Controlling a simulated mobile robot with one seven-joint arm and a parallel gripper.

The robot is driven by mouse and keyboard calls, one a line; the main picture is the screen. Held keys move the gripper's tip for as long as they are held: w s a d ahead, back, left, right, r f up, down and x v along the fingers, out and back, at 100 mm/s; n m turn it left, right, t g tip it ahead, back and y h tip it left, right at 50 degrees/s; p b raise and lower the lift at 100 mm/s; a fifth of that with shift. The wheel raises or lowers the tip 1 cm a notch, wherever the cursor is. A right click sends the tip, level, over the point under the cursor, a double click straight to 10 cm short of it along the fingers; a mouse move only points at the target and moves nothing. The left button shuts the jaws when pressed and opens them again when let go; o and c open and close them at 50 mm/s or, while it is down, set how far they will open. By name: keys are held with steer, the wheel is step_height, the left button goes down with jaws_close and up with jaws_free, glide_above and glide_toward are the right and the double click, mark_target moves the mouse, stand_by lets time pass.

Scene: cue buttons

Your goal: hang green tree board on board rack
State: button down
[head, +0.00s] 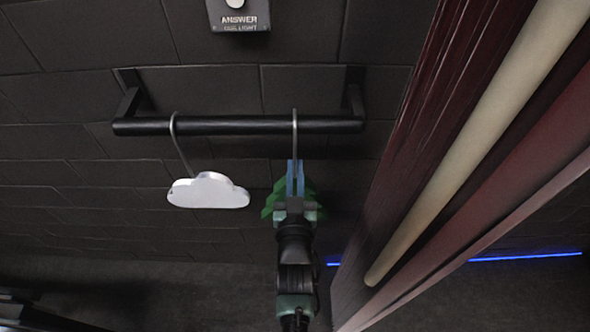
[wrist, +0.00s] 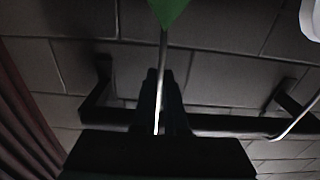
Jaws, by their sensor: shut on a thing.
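The green tree board (head: 270,203) is in front of the wall, largely hidden behind my gripper (head: 295,205). My gripper is shut on it. Its thin metal hook (head: 295,145) rises to the black board rack (head: 230,126), and its upper end overlaps the bar. I cannot tell whether the hook rests on the bar or is only in front of it. In the wrist view, the green tip (wrist: 170,10) is at the top, and the metal rod runs down between my dark fingers (wrist: 160,100). The rack bar (wrist: 225,123) crosses behind them.
A white cloud board (head: 208,191) hangs by its hook on the left part of the rack. A box labelled ANSWER (head: 238,17) is on the wall above. A dark red panel with a pale rod (head: 470,150) stands close on the right. The bar between the two hooks is clear.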

steer(key=shift+w+r, duration=0.1)
steer(key=shift+r, duration=0.25)
steer(key=c, duration=0.9)
jaws_free()
steer(key=shift+o, duration=0.5)
steer(key=shift+s+f, duration=0.2)
steer(key=shift+f, duration=0.35)
steer(key=o, duration=0.4)
steer(key=shift+r, duration=0.2)
steer(key=shift+r, duration=0.1)
steer(key=shift+s, duration=0.25)
steer(key=s+p, duration=0.3)
steer(key=s, duration=0.7)
steer(key=shift+s+p, duration=0.2)
steer(key=shift+p, duration=0.1)
